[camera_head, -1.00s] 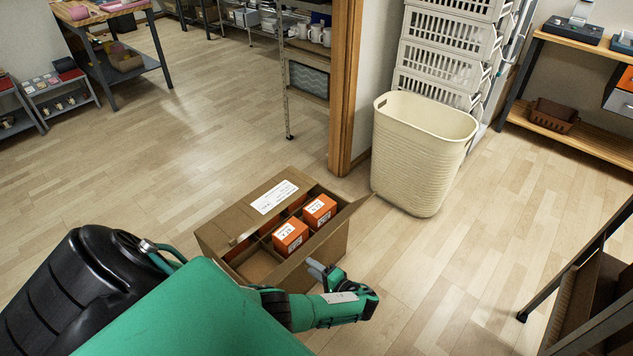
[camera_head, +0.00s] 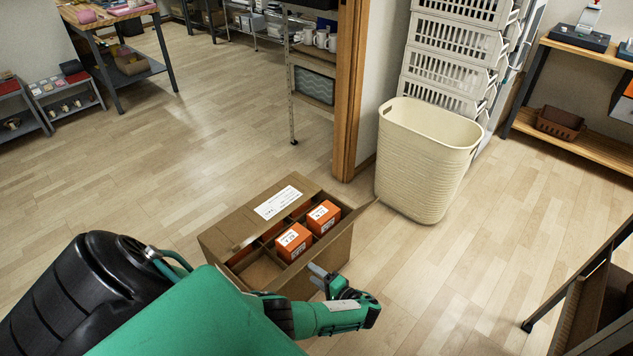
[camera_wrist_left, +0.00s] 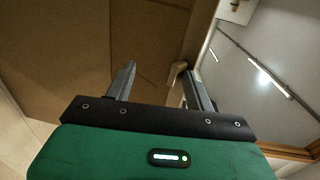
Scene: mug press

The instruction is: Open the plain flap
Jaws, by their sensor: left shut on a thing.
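An open cardboard box (camera_head: 318,284) stands on the floor in the head view. Its flap with a white label (camera_head: 262,228) lies over the far left part of the top. The plain flap (camera_head: 357,214) leans outward along the right side. Orange boxes (camera_head: 293,240) stand in the divided inside. My left gripper (camera_head: 318,271) is at the near right side of the box, by the plain flap. In the left wrist view, brown cardboard (camera_wrist_left: 60,50) fills the left, and a small tan piece (camera_wrist_left: 178,72) shows between the fingers. The grip itself is partly hidden. My right gripper is out of view.
A cream basket (camera_head: 428,160) stands right behind the box, before stacked white crates (camera_head: 450,65). A wooden door post (camera_head: 347,90) rises behind the box. A dark-framed shelf (camera_head: 590,290) is at the right.

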